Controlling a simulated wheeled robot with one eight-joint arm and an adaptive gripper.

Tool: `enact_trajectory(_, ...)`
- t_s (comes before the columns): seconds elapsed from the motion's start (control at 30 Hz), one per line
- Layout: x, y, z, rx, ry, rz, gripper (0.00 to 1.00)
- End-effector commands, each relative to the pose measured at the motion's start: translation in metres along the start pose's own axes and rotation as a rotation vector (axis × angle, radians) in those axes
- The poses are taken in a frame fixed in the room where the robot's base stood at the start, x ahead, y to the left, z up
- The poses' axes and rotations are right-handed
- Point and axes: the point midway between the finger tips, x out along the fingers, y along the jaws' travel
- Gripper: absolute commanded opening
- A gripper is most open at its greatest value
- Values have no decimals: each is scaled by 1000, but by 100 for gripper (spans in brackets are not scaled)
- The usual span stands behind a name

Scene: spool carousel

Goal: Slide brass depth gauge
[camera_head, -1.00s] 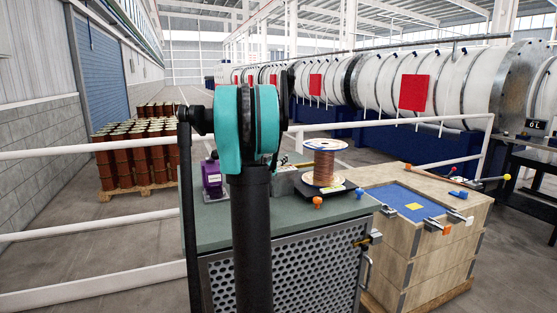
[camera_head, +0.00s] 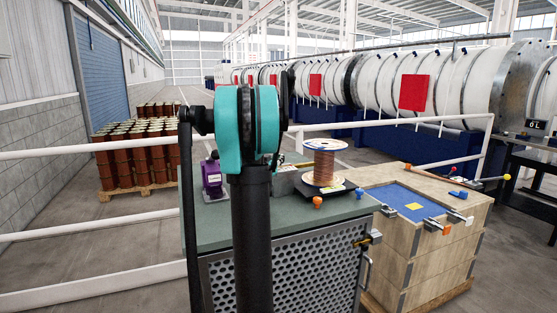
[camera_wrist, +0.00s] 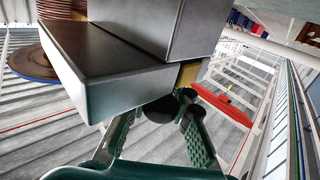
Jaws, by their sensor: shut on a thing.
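In the wrist view a small brass-coloured piece (camera_wrist: 188,74), which looks like the depth gauge, shows at the edge of a grey metal block (camera_wrist: 125,92). My gripper (camera_wrist: 157,110) has its green fingers on either side of the space under that block, with dark pads at the tips. The gripper is shut on the gauge, but the block hides the grip itself. In the head view my arm hides the gripper and the gauge. The grey block (camera_head: 286,182) shows there beside my arm on the green-topped cabinet (camera_head: 225,228).
A copper wire spool (camera_head: 324,165) stands on a black base right of the block. A purple device (camera_head: 212,179) stands left of my arm. A wooden crate (camera_head: 395,260) with blue top and clamps adjoins the cabinet. White railings (camera_head: 90,223) run on both sides.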

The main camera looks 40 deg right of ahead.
Motion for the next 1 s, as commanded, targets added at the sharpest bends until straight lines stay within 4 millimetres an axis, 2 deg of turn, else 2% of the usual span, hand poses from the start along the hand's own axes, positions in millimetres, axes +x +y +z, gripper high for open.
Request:
enact_trajectory(0.13, -10, -11, 0, 0, 0, -2, 0)
enact_trajectory(0.43, -47, -48, 0, 0, 0, -3, 0)
enact_trajectory(0.83, -53, -53, 0, 1, -1, -3, 0)
enact_trajectory(0.87, -53, -53, 0, 1, -1, -3, 21)
enact_trajectory(1.0, -53, -53, 0, 1, 0, -2, 38)
